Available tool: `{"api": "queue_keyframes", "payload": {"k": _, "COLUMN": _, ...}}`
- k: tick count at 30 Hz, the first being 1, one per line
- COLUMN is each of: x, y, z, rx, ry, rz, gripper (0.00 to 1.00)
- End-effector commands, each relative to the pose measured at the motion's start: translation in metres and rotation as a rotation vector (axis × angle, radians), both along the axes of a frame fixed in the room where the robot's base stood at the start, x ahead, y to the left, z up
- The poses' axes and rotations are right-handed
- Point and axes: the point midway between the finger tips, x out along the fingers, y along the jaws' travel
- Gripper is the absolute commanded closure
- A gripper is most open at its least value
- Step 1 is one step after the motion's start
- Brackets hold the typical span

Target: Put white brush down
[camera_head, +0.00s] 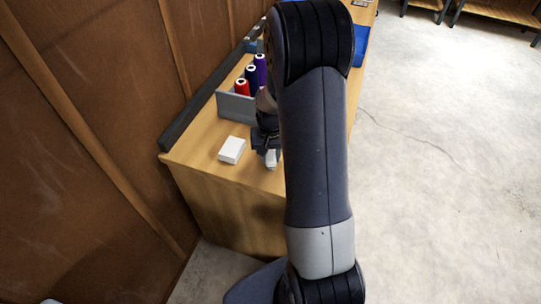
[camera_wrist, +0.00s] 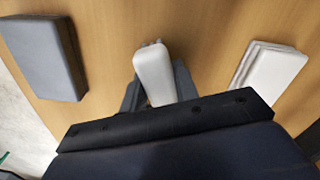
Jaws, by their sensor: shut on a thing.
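The white brush (camera_wrist: 154,76) is between the two dark fingers of my gripper (camera_wrist: 158,92) in the wrist view, and the gripper is shut on it. Its far end shows a small bristly tip. In the head view the brush (camera_head: 271,159) shows as a small pale piece below my gripper (camera_head: 266,150), over the near end of the wooden table (camera_head: 215,180). I cannot tell whether the brush touches the tabletop. My arm hides part of the table in the head view.
A white box-like block (camera_head: 232,150) lies left of the gripper; the wrist view shows it on the right (camera_wrist: 268,68). A grey block (camera_wrist: 45,55) lies on the other side. A grey holder (camera_head: 236,107) with red, dark and purple thread spools (camera_head: 251,75) stands behind. A brown wall borders the left.

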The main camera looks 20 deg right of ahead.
Motion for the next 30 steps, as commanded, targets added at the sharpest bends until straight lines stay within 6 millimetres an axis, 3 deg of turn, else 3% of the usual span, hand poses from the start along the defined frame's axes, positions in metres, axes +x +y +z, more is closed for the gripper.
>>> {"api": "queue_keyframes", "payload": {"k": 13, "x": 0.0002, "y": 0.0000, "z": -0.0108, "rx": 0.000, "ry": -0.001, "rz": 0.000, "gripper": 0.90}}
{"api": "queue_keyframes", "payload": {"k": 14, "x": 0.0002, "y": 0.0000, "z": -0.0106, "rx": 0.000, "ry": -0.001, "rz": 0.000, "gripper": 0.70}}
{"api": "queue_keyframes", "payload": {"k": 21, "x": 0.0002, "y": 0.0000, "z": -0.0094, "rx": 0.000, "ry": -0.001, "rz": 0.000, "gripper": 0.51}}
{"api": "queue_keyframes", "payload": {"k": 30, "x": 0.0002, "y": 0.0000, "z": -0.0071, "rx": 0.000, "ry": -0.001, "rz": 0.000, "gripper": 0.50}}
